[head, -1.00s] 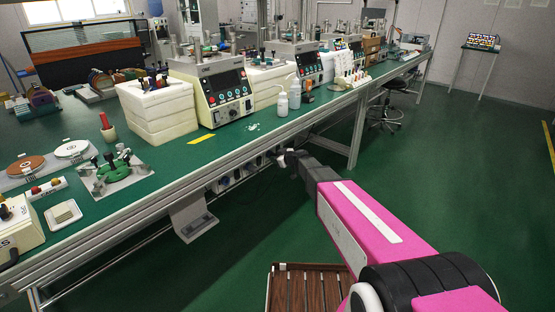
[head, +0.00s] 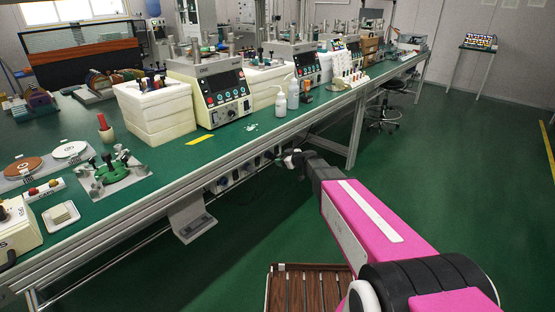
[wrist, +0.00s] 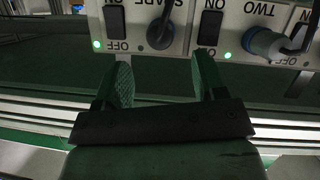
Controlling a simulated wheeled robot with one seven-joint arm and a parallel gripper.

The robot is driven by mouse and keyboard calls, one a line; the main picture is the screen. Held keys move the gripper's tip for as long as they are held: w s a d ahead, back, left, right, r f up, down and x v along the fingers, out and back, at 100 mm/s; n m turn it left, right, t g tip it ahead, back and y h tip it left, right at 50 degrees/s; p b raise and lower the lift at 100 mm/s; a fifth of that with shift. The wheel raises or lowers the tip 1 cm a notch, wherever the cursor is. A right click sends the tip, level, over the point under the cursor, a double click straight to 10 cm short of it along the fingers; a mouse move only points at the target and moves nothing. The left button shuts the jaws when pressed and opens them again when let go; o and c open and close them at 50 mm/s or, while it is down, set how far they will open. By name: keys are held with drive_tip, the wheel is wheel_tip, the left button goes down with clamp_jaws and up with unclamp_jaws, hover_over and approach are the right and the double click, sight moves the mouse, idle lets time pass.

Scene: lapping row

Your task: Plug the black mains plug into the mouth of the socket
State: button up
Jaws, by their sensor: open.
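In the wrist view my gripper (wrist: 162,74) is open, with nothing between its two fingers. Ahead of it is a pale socket strip with upside-down lettering. A dark plug (wrist: 160,32) with a cable or stem sits at the socket place marked SPARE, in line with the gap between my fingers and apart from them. It appears to be in the socket mouth; how deep I cannot tell. The socket's mouth is hidden behind it. In the head view my gripper (head: 292,160) is small, just off the bench's front edge.
A blue-grey plug (wrist: 264,42) with a black cable sits at the TWO place to the right. Dark rocker switches (wrist: 115,22) and green lights stand between the places. The green bench (head: 170,170) carries machines and bottles.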

drive_tip(key=v, duration=0.4)
drive_tip(key=shift+s+d+r, duration=0.1)
drive_tip(key=shift+s+d, duration=0.05)
drive_tip(key=shift+s, duration=0.1)
drive_tip(key=s+d+f+m+g+h, duration=0.1)
drive_tip(key=s+d+m+g+h, duration=0.2)
drive_tip(key=s+d, duration=0.3)
drive_tip(key=s+d+f+m+g+h, duration=0.2)
drive_tip(key=s+d+m, duration=0.3)
drive_tip(key=s, duration=0.8)
drive_tip(key=s+d+f+m+g+h, duration=0.2)
drive_tip(key=s+d+m+g+h, duration=0.2)
drive_tip(key=s+d, duration=0.3)
drive_tip(key=shift+s+f+h, duration=0.2)
drive_tip(key=shift+s+h, duration=0.3)
drive_tip(key=shift+s, duration=0.7)
drive_tip(key=shift+d, duration=0.1)
